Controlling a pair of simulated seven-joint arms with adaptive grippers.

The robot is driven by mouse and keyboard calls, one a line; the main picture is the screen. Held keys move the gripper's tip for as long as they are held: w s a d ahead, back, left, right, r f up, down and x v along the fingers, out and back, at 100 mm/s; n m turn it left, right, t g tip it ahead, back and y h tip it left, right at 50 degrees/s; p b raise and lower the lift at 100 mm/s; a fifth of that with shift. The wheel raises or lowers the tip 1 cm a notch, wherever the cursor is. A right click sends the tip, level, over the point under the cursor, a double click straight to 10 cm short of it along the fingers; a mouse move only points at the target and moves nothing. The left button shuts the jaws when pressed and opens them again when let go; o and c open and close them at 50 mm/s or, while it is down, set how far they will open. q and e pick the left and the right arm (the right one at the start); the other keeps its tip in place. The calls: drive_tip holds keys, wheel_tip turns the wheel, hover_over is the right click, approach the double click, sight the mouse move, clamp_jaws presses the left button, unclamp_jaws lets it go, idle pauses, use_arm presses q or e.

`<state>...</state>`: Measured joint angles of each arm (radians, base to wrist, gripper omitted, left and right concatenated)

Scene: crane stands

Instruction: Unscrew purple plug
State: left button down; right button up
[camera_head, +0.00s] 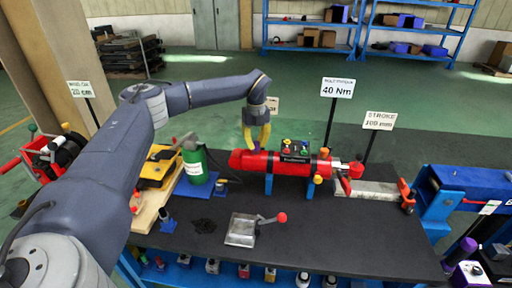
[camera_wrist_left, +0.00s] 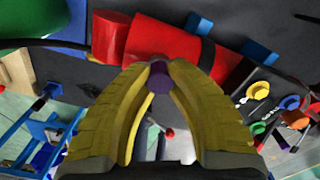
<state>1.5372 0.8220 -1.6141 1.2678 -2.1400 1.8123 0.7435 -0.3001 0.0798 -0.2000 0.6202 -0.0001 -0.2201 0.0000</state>
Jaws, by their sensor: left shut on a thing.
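The red cylinder (camera_head: 258,161) lies horizontally on blue stands on the dark bench, and its red body also shows in the left wrist view (camera_wrist_left: 170,42). My left gripper (camera_head: 256,146) is at the left part of the cylinder, on its far side in the head view. In the left wrist view its yellow fingers (camera_wrist_left: 160,75) are shut on the purple plug (camera_wrist_left: 160,82), which sits between the fingertips close to the red body. In the head view the plug is mostly hidden by the fingers. My right gripper is not in view.
A metal plate with a red-knobbed lever (camera_head: 243,230) lies in front. The bench front right is clear.

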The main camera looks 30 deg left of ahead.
use_arm(q)
drive_tip(key=shift+r, duration=0.1)
drive_tip(key=n, duration=0.3)
drive_tip(key=shift+r, duration=0.15)
drive_tip(key=shift+r, duration=1.8)
